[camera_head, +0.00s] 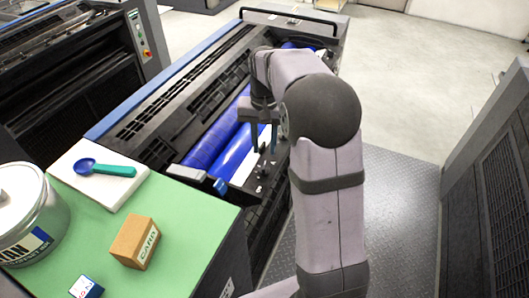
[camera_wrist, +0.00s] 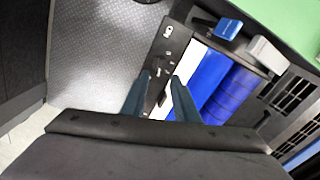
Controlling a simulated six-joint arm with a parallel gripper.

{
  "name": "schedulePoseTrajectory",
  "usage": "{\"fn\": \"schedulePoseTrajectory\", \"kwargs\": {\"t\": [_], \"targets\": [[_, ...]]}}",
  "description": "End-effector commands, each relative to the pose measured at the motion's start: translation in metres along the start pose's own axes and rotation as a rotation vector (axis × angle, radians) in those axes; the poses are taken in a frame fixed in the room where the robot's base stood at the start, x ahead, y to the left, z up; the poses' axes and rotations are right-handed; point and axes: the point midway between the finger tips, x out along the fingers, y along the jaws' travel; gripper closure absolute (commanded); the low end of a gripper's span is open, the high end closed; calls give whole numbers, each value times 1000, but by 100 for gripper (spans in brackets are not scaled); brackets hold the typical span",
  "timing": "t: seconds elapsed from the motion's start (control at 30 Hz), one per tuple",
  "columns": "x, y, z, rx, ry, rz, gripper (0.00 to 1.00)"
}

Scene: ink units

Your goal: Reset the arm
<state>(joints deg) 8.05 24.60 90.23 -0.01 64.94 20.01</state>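The rollers also show in the wrist view (camera_wrist: 222,88), just right of the fingers. My arm is bent and raised, and it hides part of the machine in the head view.
Open metal floor (camera_head: 395,200) lies to the right.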

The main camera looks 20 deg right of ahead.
Motion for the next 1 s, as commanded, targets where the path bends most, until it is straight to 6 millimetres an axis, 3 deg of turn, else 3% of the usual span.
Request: {"fn": "schedulePoseTrajectory", "kwargs": {"t": [0.5, 0.63, 0.77, 1.0], "targets": [[-2, 0, 0, 0, -1, 0, 73], [-1, 0, 10, -22, -1, 0, 73], [3, 2, 32, -75, -2, 1, 73], [22, 13, 105, -237, -2, 1, 73]]}}
